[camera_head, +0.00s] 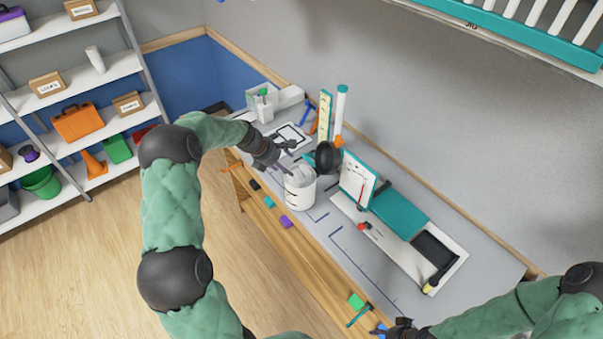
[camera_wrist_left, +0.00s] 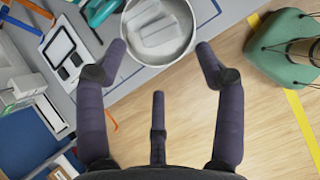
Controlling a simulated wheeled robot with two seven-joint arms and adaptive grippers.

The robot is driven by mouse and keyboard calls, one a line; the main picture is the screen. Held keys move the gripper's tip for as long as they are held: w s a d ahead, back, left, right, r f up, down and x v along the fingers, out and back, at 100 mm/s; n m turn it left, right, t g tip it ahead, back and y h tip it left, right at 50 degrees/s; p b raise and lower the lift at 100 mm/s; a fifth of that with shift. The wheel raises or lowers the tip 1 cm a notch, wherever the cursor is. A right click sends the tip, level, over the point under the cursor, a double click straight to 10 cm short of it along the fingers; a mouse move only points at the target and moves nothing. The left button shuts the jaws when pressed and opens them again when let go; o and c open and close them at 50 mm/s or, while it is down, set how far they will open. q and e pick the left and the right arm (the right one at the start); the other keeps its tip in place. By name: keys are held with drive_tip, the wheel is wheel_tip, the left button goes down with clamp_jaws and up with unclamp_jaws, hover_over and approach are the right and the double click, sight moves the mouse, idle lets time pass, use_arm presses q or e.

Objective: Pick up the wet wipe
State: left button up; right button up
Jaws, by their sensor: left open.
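A white round container (camera_head: 300,190) stands on the grey workbench, with white pieces (camera_head: 301,173) inside that look like wet wipes. In the left wrist view, several pale, block-like wipes (camera_wrist_left: 158,32) lie inside the container's rim (camera_wrist_left: 160,62). My left gripper (camera_head: 287,158) is beside and above the container, on its far-left side in the head view. Its fingers (camera_wrist_left: 161,55) are spread and empty, with the container ahead of the tips. My right gripper (camera_head: 400,330) is at the bottom edge, partly cut off, and its jaws are unclear.
A black round object (camera_head: 327,157) is close beside the container. A whiteboard (camera_head: 357,182) and a teal-and-white device (camera_head: 400,212) stand to the right. Tall tubes (camera_head: 340,110) rise behind. Small coloured blocks (camera_head: 287,221) lie along the front edge. Shelves (camera_head: 75,90) stand at left.

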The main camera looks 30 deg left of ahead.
sight(297, 175)
use_arm(q)
drive_tip(key=x, duration=0.5)
drive_tip(key=p+x, duration=0.1)
drive_tip(key=x, duration=0.4)
drive_tip(key=shift+s+a+f, duration=0.1)
drive_tip(key=shift+a, duration=0.15)
drive_tip(key=shift+s, duration=0.1)
